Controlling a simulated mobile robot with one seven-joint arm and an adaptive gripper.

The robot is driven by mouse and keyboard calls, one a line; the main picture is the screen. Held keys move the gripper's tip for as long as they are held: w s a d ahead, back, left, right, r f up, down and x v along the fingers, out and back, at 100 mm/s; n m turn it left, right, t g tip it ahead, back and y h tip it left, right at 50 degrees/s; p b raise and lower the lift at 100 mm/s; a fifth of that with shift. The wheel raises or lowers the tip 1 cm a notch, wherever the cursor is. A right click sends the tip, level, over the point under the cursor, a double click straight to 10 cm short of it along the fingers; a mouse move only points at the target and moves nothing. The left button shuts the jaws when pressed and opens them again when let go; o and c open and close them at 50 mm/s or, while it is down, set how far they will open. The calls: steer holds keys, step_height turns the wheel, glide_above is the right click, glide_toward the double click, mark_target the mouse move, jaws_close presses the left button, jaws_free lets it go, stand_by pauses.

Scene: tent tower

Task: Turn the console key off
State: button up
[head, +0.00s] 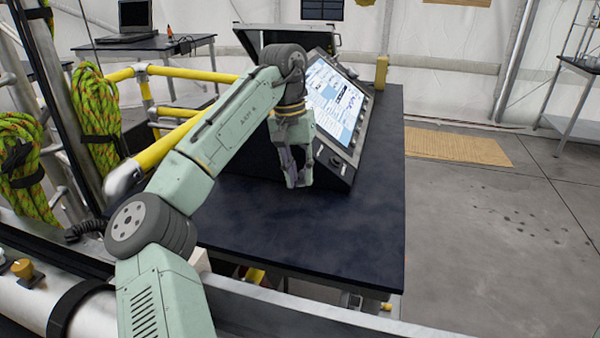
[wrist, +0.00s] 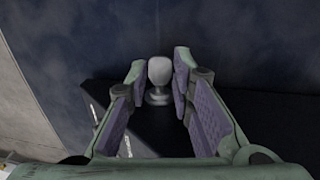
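The console (head: 338,105) stands on a dark table, with a lit sloping screen and a dark lower panel facing right. Small controls (head: 336,161) show at the panel's near end; I cannot tell from the head view which is the key. My gripper (head: 298,178) is at the console's near end, pointing down. In the wrist view, a grey rounded key head on a round base (wrist: 159,73) shows between the two fingertips (wrist: 161,77). The fingers are apart, one on each side of it, with narrow gaps; I cannot tell whether either touches it.
The dark table top (head: 330,235) is clear in front of the console. Yellow rails (head: 178,140) and coiled green ropes (head: 97,115) are at the left. A laptop (head: 133,20) sits on a table behind. The floor at the right is open, with a tan mat (head: 457,146).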

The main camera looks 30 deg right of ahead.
steer(key=o, duration=0.4)
steer(key=shift+c, duration=0.2)
step_height(320, 180, up, 12)
steer(key=w+a, duration=0.1)
steer(key=shift+w+a, duration=0.15)
stand_by(0.4)
